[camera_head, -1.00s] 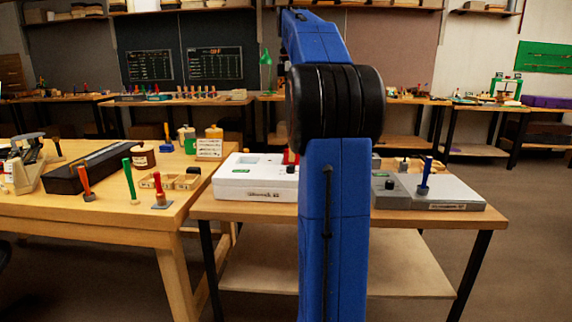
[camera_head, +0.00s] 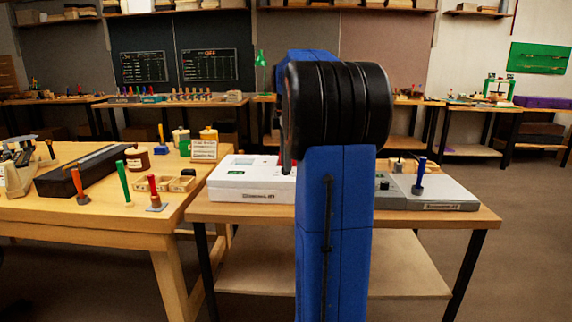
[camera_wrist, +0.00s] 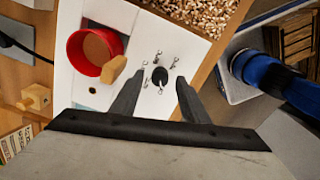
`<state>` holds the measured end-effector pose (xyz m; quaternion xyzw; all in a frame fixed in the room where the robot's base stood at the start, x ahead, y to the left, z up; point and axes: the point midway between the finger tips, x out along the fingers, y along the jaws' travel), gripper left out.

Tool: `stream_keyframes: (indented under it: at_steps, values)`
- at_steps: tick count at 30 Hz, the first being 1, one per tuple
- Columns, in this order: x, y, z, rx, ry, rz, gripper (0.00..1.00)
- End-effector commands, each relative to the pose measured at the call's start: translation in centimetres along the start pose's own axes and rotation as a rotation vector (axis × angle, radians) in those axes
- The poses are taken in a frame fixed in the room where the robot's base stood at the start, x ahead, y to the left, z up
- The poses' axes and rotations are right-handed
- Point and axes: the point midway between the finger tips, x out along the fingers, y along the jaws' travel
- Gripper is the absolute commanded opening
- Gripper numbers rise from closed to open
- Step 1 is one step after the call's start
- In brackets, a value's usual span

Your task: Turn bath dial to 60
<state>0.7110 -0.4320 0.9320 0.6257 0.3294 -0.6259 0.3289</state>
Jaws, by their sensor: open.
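The white bath unit (camera_head: 240,190) stands on the small table, partly hidden behind my blue arm in the head view. In the wrist view its white top (camera_wrist: 110,20) holds a red pot (camera_wrist: 95,50) with a wooden piece at its rim. A small black dial (camera_wrist: 160,75) sits on that top, with several small marks around it. My gripper (camera_wrist: 160,78) is open, with its two dark fingers on either side of the dial. I cannot tell whether they touch it. The dial's setting is too small to read. My arm hides most of the gripper in the head view.
A grey unit (camera_head: 450,197) with a black knob and a blue-handled tool (camera_head: 419,178) stands to the right. It also shows in the wrist view, near wood shavings (camera_wrist: 205,12). The larger wooden bench (camera_head: 100,220) at left carries tools and jars.

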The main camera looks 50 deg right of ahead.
Motion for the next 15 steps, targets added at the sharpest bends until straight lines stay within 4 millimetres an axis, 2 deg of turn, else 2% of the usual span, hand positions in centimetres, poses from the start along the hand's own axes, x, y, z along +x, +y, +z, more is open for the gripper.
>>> stream_keyframes:
  at_steps: [6,15]
  values:
    - [1.5,0.0,0.0,0.0,0.0,0.0,0.41]
    - [1.7,0.0,0.0,0.0,0.0,0.001,0.41]
